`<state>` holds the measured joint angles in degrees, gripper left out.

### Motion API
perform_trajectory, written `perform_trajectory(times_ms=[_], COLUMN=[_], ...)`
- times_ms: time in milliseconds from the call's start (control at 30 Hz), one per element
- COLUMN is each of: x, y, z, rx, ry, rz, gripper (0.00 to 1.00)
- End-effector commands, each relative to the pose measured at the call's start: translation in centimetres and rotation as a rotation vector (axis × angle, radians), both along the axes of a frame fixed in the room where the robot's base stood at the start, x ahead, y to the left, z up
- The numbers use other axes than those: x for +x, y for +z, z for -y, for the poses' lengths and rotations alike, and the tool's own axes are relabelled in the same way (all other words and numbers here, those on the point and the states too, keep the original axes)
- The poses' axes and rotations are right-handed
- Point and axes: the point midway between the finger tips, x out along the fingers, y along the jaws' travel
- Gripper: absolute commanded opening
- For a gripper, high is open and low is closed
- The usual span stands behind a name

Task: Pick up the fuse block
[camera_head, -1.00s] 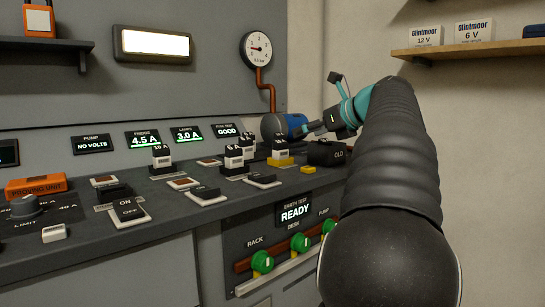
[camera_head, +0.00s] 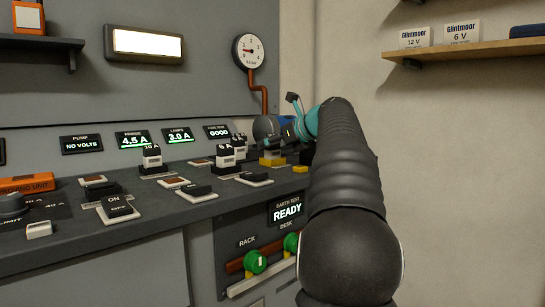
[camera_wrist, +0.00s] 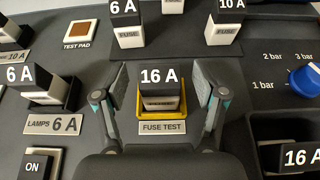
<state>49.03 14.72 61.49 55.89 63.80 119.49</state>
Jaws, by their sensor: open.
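A fuse block marked 16 A (camera_wrist: 157,88), with a black top and white front, sits upright in the yellow FUSE TEST socket (camera_wrist: 180,102) in the wrist view. My gripper (camera_wrist: 160,97) is open, with one finger on each side of the block. Gaps show between the block and both fingers. In the head view the yellow socket (camera_head: 272,162) is at the far right end of the bench. My gripper (camera_head: 283,143) is just above it there and partly covers the block.
Other fuse blocks stand close by: a 6 A block (camera_wrist: 45,85) to the left, another 6 A (camera_wrist: 127,25) and a 10 A (camera_wrist: 225,35) behind. A blue knob (camera_wrist: 308,80) is at the right. Another 16 A block (camera_wrist: 298,157) is in a dark recess at lower right.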

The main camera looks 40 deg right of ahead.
Motion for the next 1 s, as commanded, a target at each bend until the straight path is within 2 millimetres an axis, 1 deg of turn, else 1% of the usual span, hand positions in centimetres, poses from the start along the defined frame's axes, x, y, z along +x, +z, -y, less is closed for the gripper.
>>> perform_trajectory(times_ms=[200,233,267,300,367,400,500,533,567,833,933,1000], x=[0.2,0.2,0.2,0.2,0.2,0.2,0.2,0.2,0.2,0.2,0.2,0.2], y=[0.0,0.0,0.0,0.0,0.0,0.0,0.0,0.0,0.0,0.3,0.9,1.7], z=[0.0,0.0,0.0,0.0,0.0,0.0,0.0,0.0,0.0,0.0,0.0,0.0], rx=[-0.001,0.000,0.000,0.000,0.000,0.000,0.000,0.000,0.000,-0.001,-0.001,-0.001], ry=[-0.001,-0.001,-0.001,-0.001,-0.001,-0.001,-0.001,-0.001,-0.001,-0.001,-0.001,-0.001], rz=[0.001,0.001,0.001,0.001,0.001,0.001,0.001,0.001,0.001,0.001,0.001,0.002], gripper=[0.71,0.68,0.61,0.51,0.36,0.26,0.04,0.04,0.00,0.00,0.00,0.00])
